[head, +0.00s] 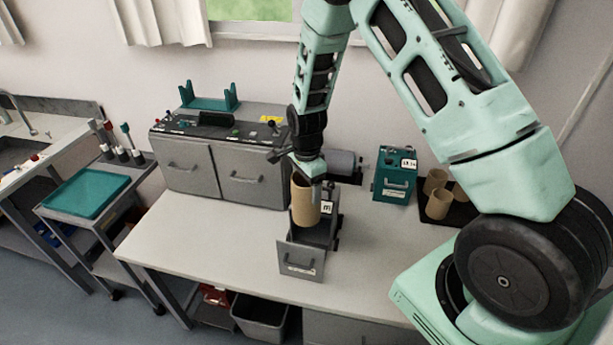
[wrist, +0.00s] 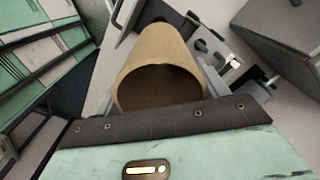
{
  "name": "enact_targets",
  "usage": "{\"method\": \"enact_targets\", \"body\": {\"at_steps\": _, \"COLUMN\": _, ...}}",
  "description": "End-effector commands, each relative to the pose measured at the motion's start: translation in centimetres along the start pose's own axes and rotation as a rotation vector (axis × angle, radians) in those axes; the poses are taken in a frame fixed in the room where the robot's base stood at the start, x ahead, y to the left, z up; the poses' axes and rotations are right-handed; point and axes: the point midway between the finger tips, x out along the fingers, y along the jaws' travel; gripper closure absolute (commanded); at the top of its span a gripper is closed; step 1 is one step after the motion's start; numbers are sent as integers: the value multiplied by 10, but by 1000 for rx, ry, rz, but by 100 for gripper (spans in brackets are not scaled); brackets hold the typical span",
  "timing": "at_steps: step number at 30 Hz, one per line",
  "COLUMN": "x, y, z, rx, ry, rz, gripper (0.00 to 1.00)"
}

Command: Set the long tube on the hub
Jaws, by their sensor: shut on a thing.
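My gripper (head: 306,174) is shut on a tan cardboard tube (head: 306,205), the long tube. The tube hangs roughly upright from the jaws, over an open grey drawer (head: 301,262) at the front of a bench unit. In the wrist view the tube (wrist: 158,52) shows its open, dark end toward the camera. The tube covers part of the drawer's inside. I cannot make out the hub clearly, nor tell whether the tube's lower end touches anything.
A teal box (head: 395,176) stands to the right, beside a dark tray (head: 461,213) with several tan tubes. A grey cabinet (head: 213,170) stands at the left. The bench's left front (head: 200,235) is clear.

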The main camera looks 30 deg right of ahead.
Motion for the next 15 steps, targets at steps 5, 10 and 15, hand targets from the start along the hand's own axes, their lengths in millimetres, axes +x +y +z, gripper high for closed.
{"method": "enact_targets", "body": {"at_steps": 5, "x": 25, "y": 0, "z": 0, "rx": 0, "ry": 1, "rz": 1, "gripper": 50}}
{"method": "enact_targets", "body": {"at_steps": 10, "x": 44, "y": 0, "z": -1, "rx": 0, "ry": 0, "rz": 0, "gripper": 50}}
{"method": "enact_targets", "body": {"at_steps": 15, "x": 64, "y": 0, "z": 0, "rx": 0, "ry": 0, "rz": 0, "gripper": 50}}
